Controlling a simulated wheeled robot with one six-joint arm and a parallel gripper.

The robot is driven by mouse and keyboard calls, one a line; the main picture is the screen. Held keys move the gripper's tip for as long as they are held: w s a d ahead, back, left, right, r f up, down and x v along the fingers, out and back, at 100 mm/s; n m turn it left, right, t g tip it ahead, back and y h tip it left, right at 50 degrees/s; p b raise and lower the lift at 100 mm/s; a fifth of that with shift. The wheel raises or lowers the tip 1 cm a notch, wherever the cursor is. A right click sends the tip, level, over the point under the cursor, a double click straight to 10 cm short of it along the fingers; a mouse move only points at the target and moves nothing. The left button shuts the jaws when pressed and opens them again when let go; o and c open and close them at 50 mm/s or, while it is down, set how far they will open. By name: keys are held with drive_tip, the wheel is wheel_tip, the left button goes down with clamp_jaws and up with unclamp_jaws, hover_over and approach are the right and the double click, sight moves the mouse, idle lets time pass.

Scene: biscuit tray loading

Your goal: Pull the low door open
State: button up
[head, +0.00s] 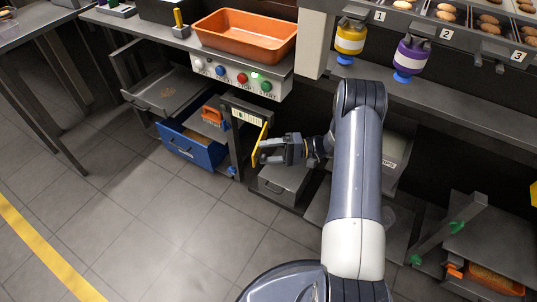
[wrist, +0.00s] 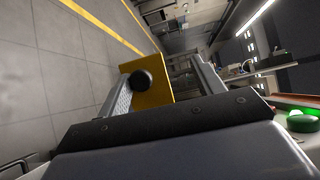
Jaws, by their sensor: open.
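The low door looks to be a small yellow panel (head: 261,143) under the counter, beside a dark post with a pale label. It is seen nearly edge-on in the head view, and I cannot tell how far it stands open. In the wrist view the yellow panel (wrist: 158,92) shows a round black knob (wrist: 142,79) facing me. My gripper (head: 262,152) is open at the panel's right side. In the wrist view its fingers (wrist: 160,88) lie on either side of the knob. I cannot tell whether they touch it.
A blue drawer (head: 191,147) stands pulled out to the left. A grey box (head: 283,184) sits just below my gripper. The control panel (head: 238,77) with several buttons and an orange tray (head: 245,36) are above. The tiled floor (head: 150,220) in front is clear.

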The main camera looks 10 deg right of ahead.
drive_tip(key=o, duration=0.8)
drive_tip(key=r, duration=0.2)
drive_tip(key=r+p, duration=0.1)
drive_tip(key=r, duration=0.4)
drive_tip(key=shift+w+r+p, duration=0.1)
drive_tip(key=shift+w+p, duration=0.2)
drive_tip(key=shift+p, duration=0.05)
drive_tip(key=shift+d+r, duration=0.1)
drive_tip(key=shift+r, duration=0.4)
drive_tip(key=shift+m+h, duration=0.3)
drive_tip(key=shift+h, duration=0.5)
drive_tip(key=shift+s+d+f+p, duration=0.2)
drive_tip(key=shift+d+f+p, duration=0.2)
drive_tip(key=shift+d+f, duration=2.05)
drive_tip(key=shift+d+r, duration=0.15)
drive_tip(key=shift+d, duration=0.3)
drive_tip(key=c, duration=0.9)
drive_tip(key=shift+o, duration=0.2)
drive_tip(key=d, duration=0.6)
drive_tip(key=shift+s+d+f, duration=0.2)
drive_tip(key=shift+s+f, duration=0.05)
drive_tip(key=shift+f, duration=0.1)
